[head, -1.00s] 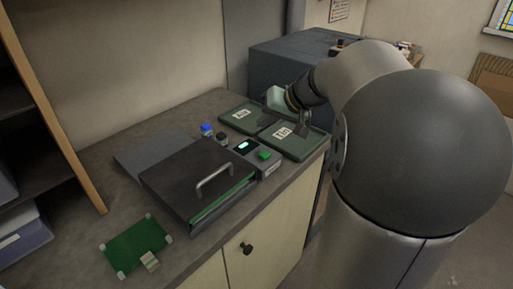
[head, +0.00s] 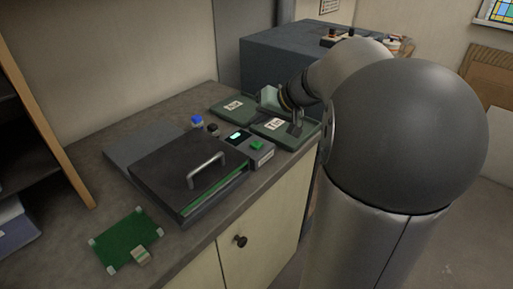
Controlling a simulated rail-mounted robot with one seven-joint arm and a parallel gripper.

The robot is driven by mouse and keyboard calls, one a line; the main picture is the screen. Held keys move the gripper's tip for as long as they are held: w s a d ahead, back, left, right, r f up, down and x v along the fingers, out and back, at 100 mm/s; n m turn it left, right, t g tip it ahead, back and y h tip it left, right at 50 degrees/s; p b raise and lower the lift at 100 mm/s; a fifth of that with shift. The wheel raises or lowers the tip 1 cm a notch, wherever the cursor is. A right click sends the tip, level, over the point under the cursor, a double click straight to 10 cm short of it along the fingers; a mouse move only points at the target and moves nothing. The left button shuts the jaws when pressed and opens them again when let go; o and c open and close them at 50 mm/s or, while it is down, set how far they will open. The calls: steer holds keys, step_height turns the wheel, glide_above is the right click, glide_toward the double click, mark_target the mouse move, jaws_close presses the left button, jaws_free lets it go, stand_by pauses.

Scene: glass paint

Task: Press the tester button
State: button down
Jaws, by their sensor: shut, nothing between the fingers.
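The tester (head: 263,155) is a small grey box on the counter, with a lit display (head: 237,135) and a raised green button (head: 257,146) on its top. My gripper (head: 296,129) is to the right of the button, over the right-hand green tray, and apart from the button. Its fingers are together and point down, with nothing seen between them. I cannot tell whether the fingertips touch the tray.
Two labelled green trays, left (head: 229,109) and right (head: 271,134), lie behind the tester. A dark lidded case (head: 170,160) with a metal handle (head: 206,167) stands left of it. Blue-capped (head: 197,121) and black-capped (head: 212,129) jars stand between. A green board (head: 126,240) lies in front.

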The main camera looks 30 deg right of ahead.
mark_target(260, 145)
step_height(260, 145, down, 4)
steer(key=b, duration=0.3)
steer(key=shift+f, duration=0.35)
steer(key=shift+f+b, duration=0.15)
steer(key=shift+b, duration=0.25)
stand_by(1.2)
steer(key=shift+f+b, duration=0.3)
steer(key=shift+b, duration=0.25)
steer(key=shift+f+b, duration=0.5)
steer(key=shift+b, duration=0.1)
stand_by(0.6)
steer(key=shift+r, duration=0.15)
stand_by(0.3)
steer(key=shift+r+p, duration=0.4)
steer(key=shift+r, duration=0.4)
